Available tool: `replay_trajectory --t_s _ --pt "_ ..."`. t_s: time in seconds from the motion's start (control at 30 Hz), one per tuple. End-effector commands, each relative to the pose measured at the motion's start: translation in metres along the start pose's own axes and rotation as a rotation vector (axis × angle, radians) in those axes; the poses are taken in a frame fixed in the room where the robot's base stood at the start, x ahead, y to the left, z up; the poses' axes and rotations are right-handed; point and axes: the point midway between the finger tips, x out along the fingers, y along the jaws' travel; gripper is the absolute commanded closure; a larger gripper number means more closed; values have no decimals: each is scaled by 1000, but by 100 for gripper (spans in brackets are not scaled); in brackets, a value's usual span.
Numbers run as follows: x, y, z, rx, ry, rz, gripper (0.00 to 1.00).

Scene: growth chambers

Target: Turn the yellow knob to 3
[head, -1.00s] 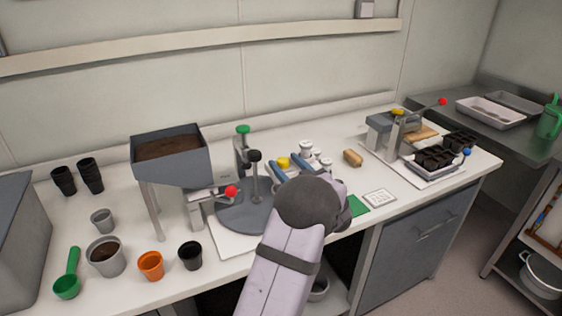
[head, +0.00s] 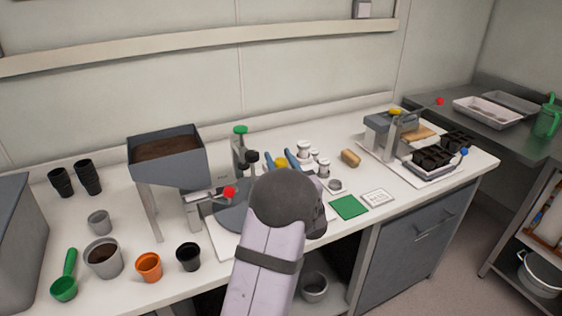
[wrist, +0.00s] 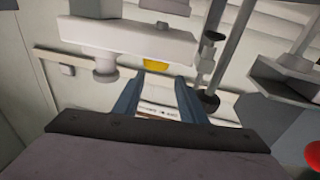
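A yellow knob (head: 281,162) shows in the head view just beyond my arm, between my two blue fingers as seen from there. In the wrist view a yellow piece (wrist: 155,64) sits at the edge of a pale block, just past the fingertips and between them in the picture. I cannot tell whether they touch it. My gripper (wrist: 157,88) is open, with a clear gap between the fingers. A second yellow knob (head: 395,112) tops the press at the right. No number or dial is readable at either knob.
A soil hopper (head: 166,150), a red-tipped lever (head: 229,192) and a black-knobbed post (head: 252,157) stand left of my arm. White jars (head: 304,148) stand just right of it. Pots line the front left. A green square (head: 348,207) and a card (head: 377,197) lie on the bench.

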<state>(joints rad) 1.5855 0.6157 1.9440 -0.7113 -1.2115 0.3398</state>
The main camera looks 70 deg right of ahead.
Motion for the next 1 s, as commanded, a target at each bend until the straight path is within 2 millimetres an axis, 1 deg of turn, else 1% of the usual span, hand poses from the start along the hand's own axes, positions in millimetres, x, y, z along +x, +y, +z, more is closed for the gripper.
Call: replay_trajectory --t_s 0.03,0.23,0.5,0.6,0.77,1.0 --pt "1 -6 -3 5 7 33 62" --pt "-6 -14 -3 3 4 196 62" --pt "-31 -20 12 -32 -70 370 62" --pt "-38 -21 16 -42 -94 407 62" --pt "-44 -21 20 -52 -113 435 62" --pt "-42 -19 21 -53 -115 440 62"
